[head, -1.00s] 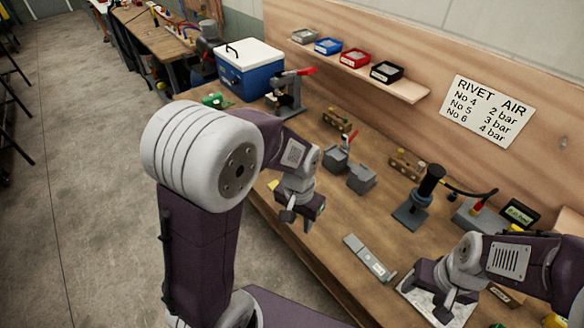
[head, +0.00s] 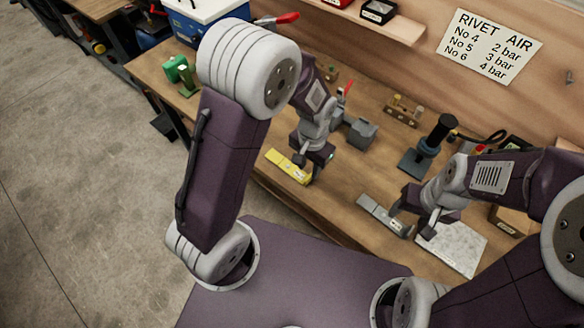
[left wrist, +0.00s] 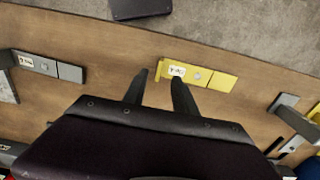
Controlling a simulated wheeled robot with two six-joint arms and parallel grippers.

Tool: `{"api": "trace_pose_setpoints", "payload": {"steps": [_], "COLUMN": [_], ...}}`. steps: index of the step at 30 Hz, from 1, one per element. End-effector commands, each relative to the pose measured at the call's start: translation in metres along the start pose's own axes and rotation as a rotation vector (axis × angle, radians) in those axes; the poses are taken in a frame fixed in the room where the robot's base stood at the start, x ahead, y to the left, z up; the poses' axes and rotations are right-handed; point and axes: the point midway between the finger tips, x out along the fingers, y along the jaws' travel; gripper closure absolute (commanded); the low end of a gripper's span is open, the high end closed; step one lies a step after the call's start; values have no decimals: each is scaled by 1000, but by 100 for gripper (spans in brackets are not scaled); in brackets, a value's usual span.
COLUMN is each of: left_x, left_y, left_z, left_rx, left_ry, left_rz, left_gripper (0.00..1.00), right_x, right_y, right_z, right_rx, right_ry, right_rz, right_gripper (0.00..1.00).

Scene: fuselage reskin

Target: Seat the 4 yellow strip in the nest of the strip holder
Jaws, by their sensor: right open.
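The yellow strip (head: 288,166) lies flat near the bench's front edge, with a small white label on it. It also shows in the left wrist view (left wrist: 214,78), just beyond the fingertips. My left gripper (head: 308,165) is at the strip's right end in the head view. Its fingers (left wrist: 159,77) are apart with nothing between them; I cannot tell whether they touch the strip. My right gripper (head: 411,221) is open and empty beside a grey labelled strip (head: 385,214). I cannot tell which fixture is the strip holder, and no nest is clear.
Grey blocks (head: 359,132) with a red-handled clamp stand behind my left gripper. A black-handled tool (head: 428,147) stands farther right. A pale plate (head: 458,248) lies below my right gripper. A green item (head: 180,72) stands at the left end. Bare bench lies between the strips.

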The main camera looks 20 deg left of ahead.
Motion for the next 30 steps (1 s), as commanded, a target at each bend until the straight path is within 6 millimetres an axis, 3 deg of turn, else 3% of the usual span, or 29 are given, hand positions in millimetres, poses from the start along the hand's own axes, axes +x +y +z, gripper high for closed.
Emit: {"api": "trace_pose_setpoints", "payload": {"steps": [4, 10, 18, 19, 22, 30], "left_x": [10, 45, 52, 52, 52, 52], "left_y": [0, 0, 0, 0, 0, 0], "left_z": [0, -2, -3, -3, -3, -3], "left_rx": [0, 0, 0, 0, 0, -1], "left_ry": [-3, -3, 1, 1, 1, 1], "left_rz": [0, 0, 0, 0, 0, 0], "left_gripper": [67, 67, 67, 70, 97, 100], "right_x": [-2, -5, -4, -4, -4, -4], "right_y": [0, 0, 0, 0, 0, 0], "right_z": [0, 0, 0, 0, 0, 0], "right_rx": [0, 0, 0, 0, 0, 0], "right_ry": [0, 0, 0, 0, 0, 0], "right_rz": [0, 0, 0, 0, 0, 0], "right_gripper": [43, 43, 43, 43, 43, 43]}}
